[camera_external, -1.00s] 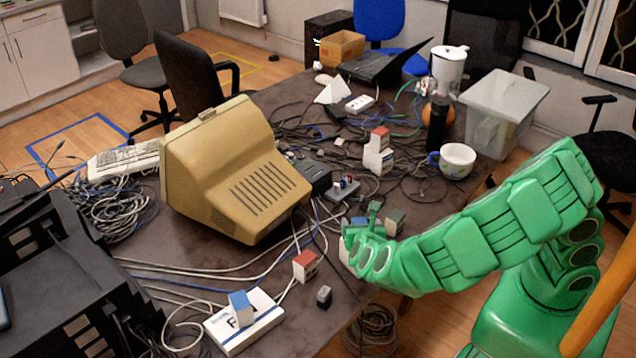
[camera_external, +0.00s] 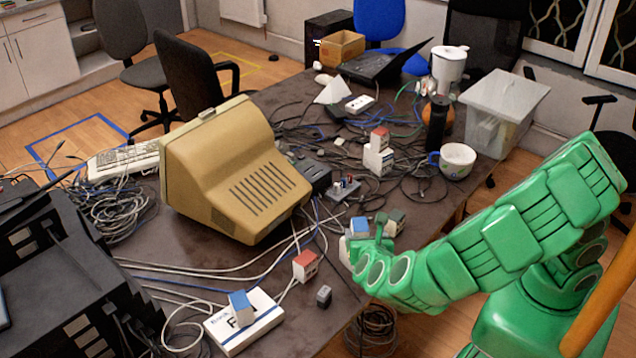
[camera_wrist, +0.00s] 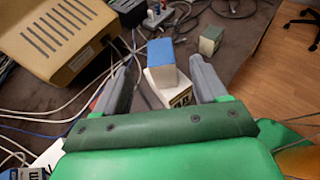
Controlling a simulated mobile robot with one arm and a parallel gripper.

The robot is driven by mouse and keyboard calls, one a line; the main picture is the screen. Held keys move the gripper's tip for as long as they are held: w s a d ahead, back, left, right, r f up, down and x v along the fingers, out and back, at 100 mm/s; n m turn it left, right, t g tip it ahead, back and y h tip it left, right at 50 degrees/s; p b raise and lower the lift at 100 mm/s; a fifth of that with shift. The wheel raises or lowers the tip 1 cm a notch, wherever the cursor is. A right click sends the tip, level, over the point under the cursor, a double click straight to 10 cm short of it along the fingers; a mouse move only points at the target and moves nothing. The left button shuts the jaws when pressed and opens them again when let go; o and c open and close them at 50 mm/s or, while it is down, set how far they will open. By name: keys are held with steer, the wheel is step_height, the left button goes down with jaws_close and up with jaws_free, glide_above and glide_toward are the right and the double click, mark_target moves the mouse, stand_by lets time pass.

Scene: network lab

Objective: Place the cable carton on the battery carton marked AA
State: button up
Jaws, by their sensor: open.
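A blue-topped carton (camera_wrist: 162,62) lies between the spread fingers of my gripper (camera_wrist: 158,72) in the wrist view. Just beneath it is a white carton (camera_wrist: 180,98) with dark lettering, too small to read. The blue-topped carton also shows in the external view (camera_external: 359,226), beside my gripper (camera_external: 368,245), which partly hides the white carton. My gripper is open, with a finger on either side of the blue-topped carton. A green carton (camera_external: 396,222) stands just right of it. I cannot read which carton is for cables or marked AA.
A beige monitor (camera_external: 235,175) stands to the left. A red carton (camera_external: 305,265) and a small grey block (camera_external: 324,296) are near the front edge. Another blue carton (camera_external: 240,307) is on a white box (camera_external: 258,332). Loose cables cover much of the table.

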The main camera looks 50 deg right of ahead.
steer(key=shift+v, duration=1.95)
